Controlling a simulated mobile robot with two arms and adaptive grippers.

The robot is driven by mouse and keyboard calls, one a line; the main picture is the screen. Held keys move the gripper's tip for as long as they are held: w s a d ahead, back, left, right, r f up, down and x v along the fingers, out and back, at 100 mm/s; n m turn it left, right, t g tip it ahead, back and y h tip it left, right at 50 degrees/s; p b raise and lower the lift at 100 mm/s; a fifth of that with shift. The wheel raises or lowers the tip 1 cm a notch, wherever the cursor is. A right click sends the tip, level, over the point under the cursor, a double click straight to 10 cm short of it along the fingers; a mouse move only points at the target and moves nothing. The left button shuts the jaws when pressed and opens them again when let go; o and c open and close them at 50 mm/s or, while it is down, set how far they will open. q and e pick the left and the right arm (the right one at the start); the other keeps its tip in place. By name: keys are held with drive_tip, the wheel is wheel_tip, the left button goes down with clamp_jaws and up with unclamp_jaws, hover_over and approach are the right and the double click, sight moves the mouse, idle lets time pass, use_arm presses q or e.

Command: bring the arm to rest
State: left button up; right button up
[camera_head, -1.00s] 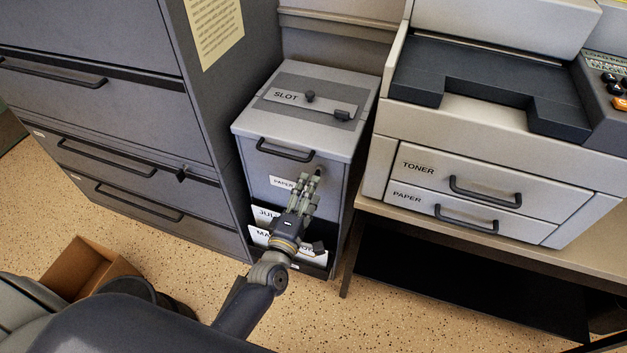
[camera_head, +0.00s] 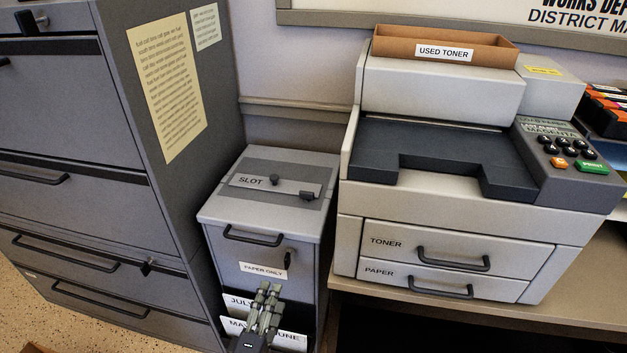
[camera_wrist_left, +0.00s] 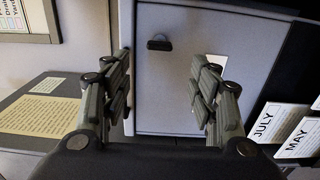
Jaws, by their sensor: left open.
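My left gripper (camera_head: 266,308) shows at the bottom of the head view, in front of the lower part of the grey slot cabinet (camera_head: 262,218). In the left wrist view its two fingers (camera_wrist_left: 160,100) stand apart with nothing between them. The cabinet's door, with a dark knob (camera_wrist_left: 159,44), is beyond the fingers there. In the head view the fingers overlap the cards labelled July (camera_head: 237,301) and May in the cabinet's lower opening; I cannot tell whether they touch. My right gripper is in neither view.
A tall grey filing cabinet (camera_head: 70,130) stands at the left. A printer (camera_head: 450,220) with toner and paper drawers sits on a table (camera_head: 580,290) at the right. A used toner box (camera_head: 445,47) lies on top of the printer. Speckled floor (camera_head: 60,325) shows at lower left.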

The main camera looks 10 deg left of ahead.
use_arm(q)
drive_tip(key=s+f+m+g+h+p, duration=0.1)
drive_tip(key=s+f+m+g, duration=0.45)
drive_tip(key=f, duration=0.85)
drive_tip(key=s+f+m+g, duration=0.3)
drive_tip(key=s+f+m, duration=0.45)
drive_tip(key=f, duration=0.75)
drive_tip(key=s+a+f+m+g, duration=0.1)
drive_tip(key=s+f, duration=0.3)
drive_tip(key=s, duration=0.5)
drive_tip(key=s+a+f+m+g+y+p, duration=0.1)
drive_tip(key=s+f+m+g, duration=0.3)
drive_tip(key=s, duration=0.5)
drive_tip(key=s+a+f+m+g, duration=0.2)
drive_tip(key=s+a+f+g, duration=0.1)
drive_tip(key=s, duration=0.6)
drive_tip(key=shift+a+f+y, duration=0.25)
drive_tip(key=shift+f+y, duration=0.05)
drive_tip(key=shift+f, duration=0.6)
drive_tip(key=shift+w+g, duration=0.1)
drive_tip(key=shift+g, duration=0.15)
